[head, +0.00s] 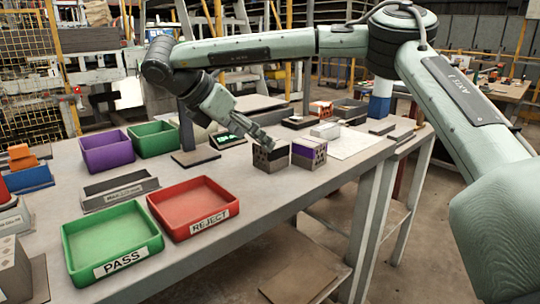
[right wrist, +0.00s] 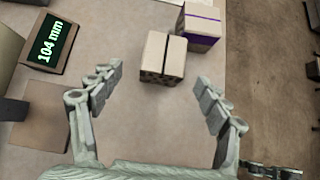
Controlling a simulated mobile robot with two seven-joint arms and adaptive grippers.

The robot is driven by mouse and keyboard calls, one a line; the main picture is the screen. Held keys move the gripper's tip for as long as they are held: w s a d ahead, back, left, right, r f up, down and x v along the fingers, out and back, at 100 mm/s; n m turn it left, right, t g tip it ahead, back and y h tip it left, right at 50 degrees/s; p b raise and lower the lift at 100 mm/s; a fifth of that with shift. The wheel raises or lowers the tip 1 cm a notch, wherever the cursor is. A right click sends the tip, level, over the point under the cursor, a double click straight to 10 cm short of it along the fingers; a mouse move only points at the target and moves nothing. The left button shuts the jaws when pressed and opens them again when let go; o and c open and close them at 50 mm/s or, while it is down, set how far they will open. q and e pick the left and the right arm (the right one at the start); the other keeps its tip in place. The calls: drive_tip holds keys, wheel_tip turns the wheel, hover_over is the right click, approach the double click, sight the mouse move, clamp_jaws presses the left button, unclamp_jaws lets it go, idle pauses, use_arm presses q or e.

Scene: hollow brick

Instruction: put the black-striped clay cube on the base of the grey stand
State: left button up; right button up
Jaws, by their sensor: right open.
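The black-striped clay cube (head: 270,162) stands on the table near its front edge, left of a purple-striped cube (head: 309,156). In the right wrist view the black-striped cube (right wrist: 163,58) lies just beyond my fingertips, with a dark stripe across its top. My right gripper (head: 261,139) is open and empty above and beside it; its fingers (right wrist: 159,74) are spread wider than the cube. The grey stand has a flat base (head: 195,158) and an upright post (head: 186,130). The base is bare and also shows in the right wrist view (right wrist: 38,118). My left gripper is out of view.
A display reading 104 mm (right wrist: 48,42) stands beside the stand. A red REJECT tray (head: 193,205), green PASS tray (head: 110,240), grey labelled bin (head: 118,192), purple bin (head: 106,151) and green bin (head: 154,138) fill the left. Table between stand and cube is clear.

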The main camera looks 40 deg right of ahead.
drive_tip(key=x, duration=0.3)
drive_tip(key=p+x, duration=0.1)
drive_tip(key=x, duration=0.3)
drive_tip(key=shift+s+d+f, duration=0.15)
drive_tip(key=shift+s+d, duration=0.05)
drive_tip(key=shift+d, duration=0.05)
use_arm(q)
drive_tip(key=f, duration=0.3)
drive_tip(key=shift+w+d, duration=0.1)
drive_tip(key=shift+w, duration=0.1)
use_arm(e)
drive_tip(key=c, duration=1.5)
